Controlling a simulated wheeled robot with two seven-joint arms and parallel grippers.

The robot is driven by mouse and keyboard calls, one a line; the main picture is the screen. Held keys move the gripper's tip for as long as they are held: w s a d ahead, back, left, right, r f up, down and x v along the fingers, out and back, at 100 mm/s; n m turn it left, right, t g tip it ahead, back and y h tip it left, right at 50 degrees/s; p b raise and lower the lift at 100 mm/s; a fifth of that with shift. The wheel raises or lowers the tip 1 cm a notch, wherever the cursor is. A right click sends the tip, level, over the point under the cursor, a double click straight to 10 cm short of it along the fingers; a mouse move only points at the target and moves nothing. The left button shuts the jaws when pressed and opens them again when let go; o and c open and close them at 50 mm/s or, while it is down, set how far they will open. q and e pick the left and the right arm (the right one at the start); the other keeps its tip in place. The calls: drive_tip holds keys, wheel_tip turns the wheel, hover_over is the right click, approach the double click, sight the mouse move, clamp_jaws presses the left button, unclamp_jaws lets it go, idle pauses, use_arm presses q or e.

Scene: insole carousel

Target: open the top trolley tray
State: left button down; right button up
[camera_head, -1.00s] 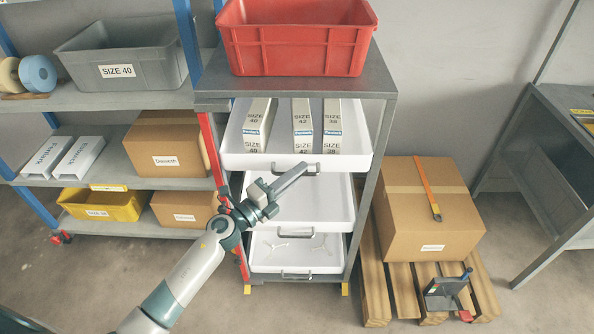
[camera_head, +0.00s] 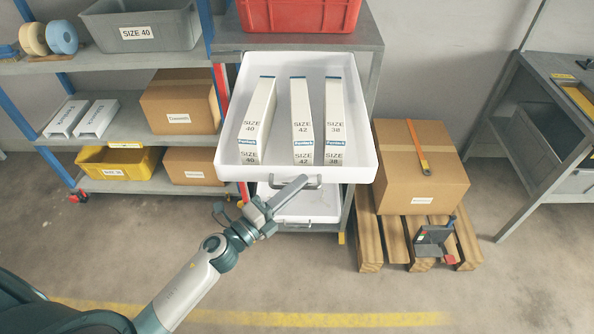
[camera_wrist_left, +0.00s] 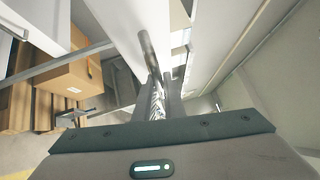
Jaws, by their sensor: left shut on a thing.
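The top trolley tray (camera_head: 367,150) is white and stands pulled far out of the grey trolley (camera_head: 227,36) toward me. Three long white boxes marked SIZE 40 (camera_head: 258,120), SIZE 42 (camera_head: 301,120) and SIZE 38 (camera_head: 334,120) lie in it. Its grey bar handle (camera_head: 312,181) is on the front face. In the left wrist view the handle (camera_wrist_left: 150,50) runs between the fingers. My right gripper does not show.
A red crate (camera_head: 300,14) sits on the trolley top. A lower white tray (camera_head: 300,206) shows under the top one. At right, a cardboard box (camera_head: 420,180) stands on a wooden pallet (camera_head: 369,245). Shelves with bins stand at left. The floor in front is clear.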

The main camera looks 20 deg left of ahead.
use_arm(q)
drive_tip(key=s+d, duration=0.1)
drive_tip(key=s, duration=0.5)
drive_tip(key=shift+d, duration=0.4)
drive_tip(key=c, duration=1.8)
unclamp_jaws()
drive_tip(key=shift+c, duration=0.2)
drive_tip(key=shift+s, duration=0.1)
